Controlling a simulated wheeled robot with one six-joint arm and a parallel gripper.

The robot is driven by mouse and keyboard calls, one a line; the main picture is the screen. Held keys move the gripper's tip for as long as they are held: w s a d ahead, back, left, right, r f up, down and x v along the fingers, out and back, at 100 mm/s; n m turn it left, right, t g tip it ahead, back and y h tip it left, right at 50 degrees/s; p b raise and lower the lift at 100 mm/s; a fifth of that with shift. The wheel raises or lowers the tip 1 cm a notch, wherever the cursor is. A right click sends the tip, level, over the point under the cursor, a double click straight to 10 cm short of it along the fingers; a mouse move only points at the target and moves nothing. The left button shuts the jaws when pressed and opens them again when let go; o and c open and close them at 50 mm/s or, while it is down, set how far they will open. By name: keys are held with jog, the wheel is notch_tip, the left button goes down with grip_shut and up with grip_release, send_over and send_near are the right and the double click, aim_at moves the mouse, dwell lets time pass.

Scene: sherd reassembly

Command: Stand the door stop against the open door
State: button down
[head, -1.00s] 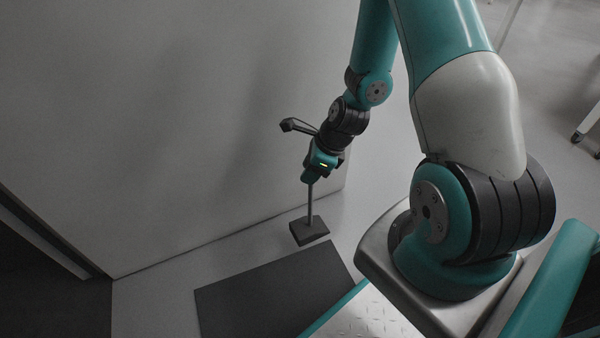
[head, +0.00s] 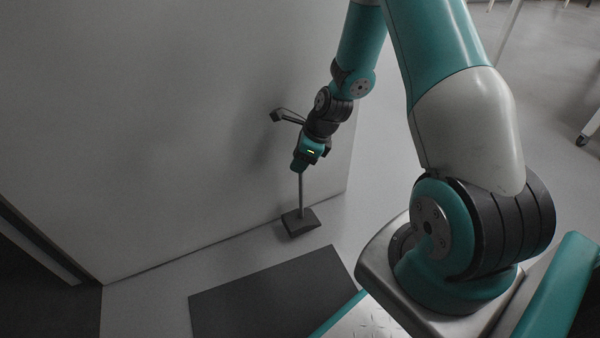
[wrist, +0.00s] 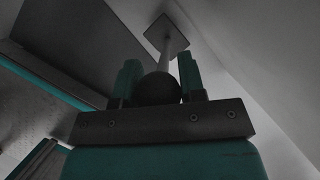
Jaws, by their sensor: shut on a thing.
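The door stop (head: 301,221) is a dark wedge-like base with a thin grey upright rod. In the wrist view the rod (wrist: 166,52) runs between my fingers to the square base, with a dark round knob (wrist: 157,90) at its near end. My gripper (head: 300,166) is shut on the upper part of the door stop, which hangs nearly upright below it. The open door (head: 150,130) is the large pale grey panel behind. The base is close to the door's bottom edge; I cannot tell whether it touches the door or floor.
A dark mat (head: 275,290) lies on the floor in front of the door. A dark doorway opening (head: 40,290) is at the far left. Open floor (head: 395,160) lies beyond the door's right edge. A wheeled leg (head: 588,132) stands at the far right.

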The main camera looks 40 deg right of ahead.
aim_at(301, 191)
jog(key=f+b, duration=0.4)
jog(key=shift+w, duration=0.25)
jog(key=shift+f, duration=0.2)
jog(key=c, duration=0.7)
grip_release()
jog(key=shift+r, duration=0.1)
